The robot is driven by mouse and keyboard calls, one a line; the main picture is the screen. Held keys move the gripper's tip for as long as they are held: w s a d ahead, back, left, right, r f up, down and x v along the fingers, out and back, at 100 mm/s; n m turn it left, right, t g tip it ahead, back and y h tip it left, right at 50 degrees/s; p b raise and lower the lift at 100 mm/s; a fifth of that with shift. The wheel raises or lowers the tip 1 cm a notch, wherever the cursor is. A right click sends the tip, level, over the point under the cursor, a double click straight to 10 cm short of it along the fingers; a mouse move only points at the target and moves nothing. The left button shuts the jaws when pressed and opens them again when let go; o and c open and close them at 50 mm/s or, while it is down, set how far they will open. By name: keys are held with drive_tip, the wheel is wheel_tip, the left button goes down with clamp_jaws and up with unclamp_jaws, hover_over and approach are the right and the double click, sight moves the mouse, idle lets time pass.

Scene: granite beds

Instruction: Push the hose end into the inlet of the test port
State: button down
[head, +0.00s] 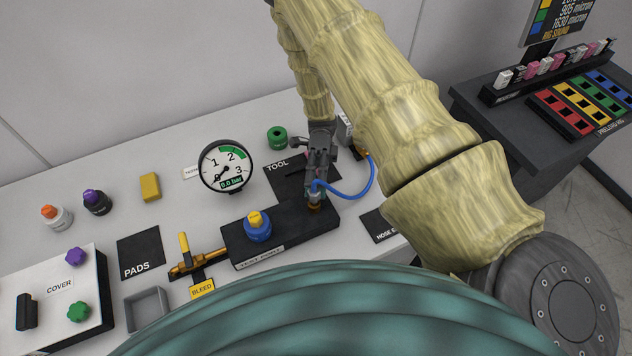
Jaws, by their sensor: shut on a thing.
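My gripper (318,172) points down over the right end of the black test port block (285,233) and is shut on the end of the blue hose (352,192). The hose curves from the gripper to the right and up to a fitting beside my arm. A brass inlet (314,207) sits on the block's top, directly below the fingers. The hose end is at or just over the inlet. I cannot tell whether it is inside. A blue knob with a yellow top (258,225) stands on the block's left part.
A pressure gauge (226,166) reading 0.0 bar stands behind the block. A brass bleed valve (187,258) is at its left. A black TOOL mat (290,180) lies behind the gripper, with a green ring (277,137) beyond.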

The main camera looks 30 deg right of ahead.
drive_tip(key=shift+f+b, duration=0.3)
drive_tip(key=shift+f, duration=0.25)
drive_tip(key=shift+r, duration=0.25)
drive_tip(key=shift+r+p, duration=0.35)
drive_tip(key=shift+r, duration=0.05)
drive_tip(key=c, duration=1)
unclamp_jaws()
drive_tip(key=shift+w, duration=0.1)
drive_tip(key=shift+b+v, duration=0.95)
drive_tip(key=shift+v, duration=1.5)
drive_tip(key=shift+d, duration=0.15)
